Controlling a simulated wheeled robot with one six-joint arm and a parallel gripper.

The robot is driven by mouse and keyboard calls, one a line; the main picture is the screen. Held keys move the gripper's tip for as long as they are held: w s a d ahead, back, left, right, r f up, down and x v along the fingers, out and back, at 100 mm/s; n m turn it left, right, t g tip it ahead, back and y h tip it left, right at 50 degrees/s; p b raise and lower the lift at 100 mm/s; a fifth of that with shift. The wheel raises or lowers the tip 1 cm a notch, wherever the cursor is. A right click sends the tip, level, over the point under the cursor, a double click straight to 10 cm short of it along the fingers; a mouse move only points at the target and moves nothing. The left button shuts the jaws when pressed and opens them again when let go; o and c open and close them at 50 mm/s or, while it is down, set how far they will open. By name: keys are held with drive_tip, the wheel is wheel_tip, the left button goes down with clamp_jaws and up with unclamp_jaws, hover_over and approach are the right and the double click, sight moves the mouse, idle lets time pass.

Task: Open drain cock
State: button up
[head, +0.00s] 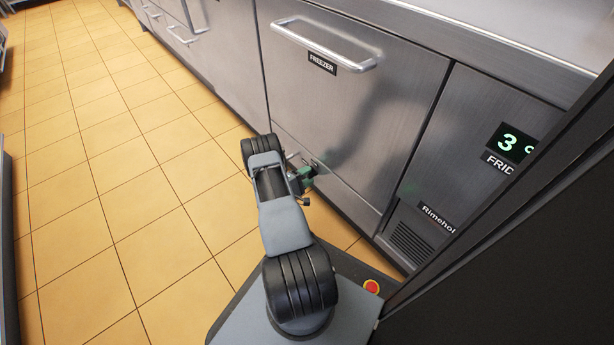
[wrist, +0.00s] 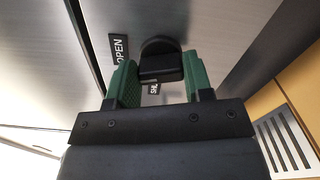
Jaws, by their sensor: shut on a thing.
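The drain cock (wrist: 160,66) is a black knob with a rounded base and a blocky handle, on the steel front in the wrist view. My gripper (wrist: 160,80) has its green fingers on either side of the handle, shut on it. An "OPEN" label (wrist: 119,48) is left of the knob. A second small label (wrist: 153,88) below the handle is partly hidden. In the head view my gripper (head: 308,174) is low against the freezer front, and the arm and gripper mostly hide the cock.
The steel freezer drawer (head: 345,120) with a bar handle (head: 325,42) is above my gripper. A display panel (head: 515,143) and a vent (head: 411,243) are to the right. Tiled floor (head: 110,160) is clear at left. The wrist view shows a slatted grate (wrist: 284,143) at right.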

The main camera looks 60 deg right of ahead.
drive_tip(key=shift+a+f+m, duration=0.1)
drive_tip(key=shift+m, duration=1.5)
drive_tip(key=o, duration=0.9)
drive_tip(key=shift+p+v, duration=1.3)
drive_tip(key=shift+v, duration=2.45)
